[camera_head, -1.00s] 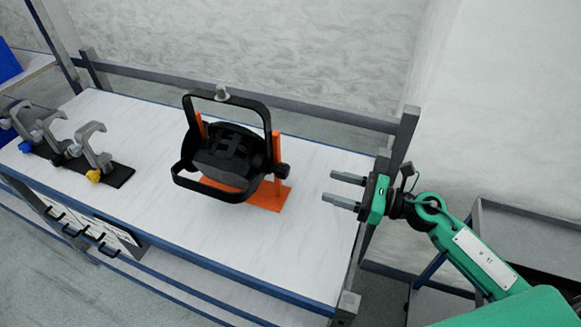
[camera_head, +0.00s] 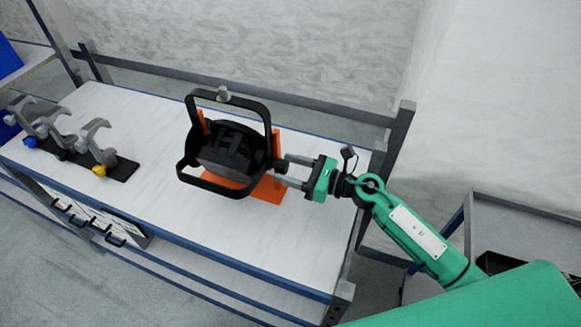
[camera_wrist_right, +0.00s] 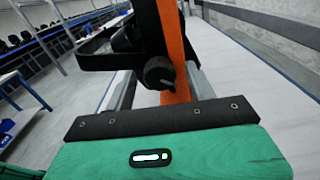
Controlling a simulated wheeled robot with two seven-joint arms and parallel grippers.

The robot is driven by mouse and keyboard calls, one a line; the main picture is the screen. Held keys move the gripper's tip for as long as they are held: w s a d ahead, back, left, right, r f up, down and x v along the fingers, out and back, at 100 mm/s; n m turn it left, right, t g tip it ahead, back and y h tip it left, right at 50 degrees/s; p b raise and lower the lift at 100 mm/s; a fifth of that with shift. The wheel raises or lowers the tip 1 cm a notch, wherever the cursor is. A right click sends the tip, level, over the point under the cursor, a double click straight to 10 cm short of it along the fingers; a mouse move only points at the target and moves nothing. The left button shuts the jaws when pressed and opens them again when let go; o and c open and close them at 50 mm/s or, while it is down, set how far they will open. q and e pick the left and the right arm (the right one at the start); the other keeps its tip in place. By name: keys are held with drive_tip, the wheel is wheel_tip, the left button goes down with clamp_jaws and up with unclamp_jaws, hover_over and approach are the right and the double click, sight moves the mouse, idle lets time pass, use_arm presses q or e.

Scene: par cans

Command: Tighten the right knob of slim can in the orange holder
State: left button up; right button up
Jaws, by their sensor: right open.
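The black slim can (camera_head: 226,150) sits in the orange holder (camera_head: 268,190) on the white table, with its black yoke frame around it. Its right knob (camera_head: 279,166) is a small black knob on the holder's right side. My right gripper (camera_head: 283,172) is open, with its two fingers reaching to the knob from the right. In the right wrist view the dark knob (camera_wrist_right: 159,73) lies between the two open fingers, in front of the orange upright (camera_wrist_right: 172,40). I cannot tell whether a finger touches it. My left gripper is not in view.
Several grey clamps with coloured knobs (camera_head: 98,150) stand on a black strip (camera_head: 122,169) at the table's left. A grey post (camera_head: 398,135) rises at the table's right back corner. The table front (camera_head: 200,220) is clear.

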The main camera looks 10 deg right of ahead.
drive_tip(key=c, duration=1)
drive_tip(key=shift+m, duration=0.3)
drive_tip(key=shift+r+m+p, duration=0.15)
drive_tip(key=shift+m+p, duration=0.65)
drive_tip(key=shift+m, duration=0.4)
drive_tip(key=m+p, duration=0.2)
drive_tip(key=m, duration=0.3)
drive_tip(key=shift+m+p, duration=0.3)
drive_tip(key=shift+p, duration=0.05)
drive_tip(key=m+p, duration=0.2)
drive_tip(key=m, duration=0.2)
drive_tip(key=shift+m+p, duration=1.1)
drive_tip(key=shift+m, duration=1.4)
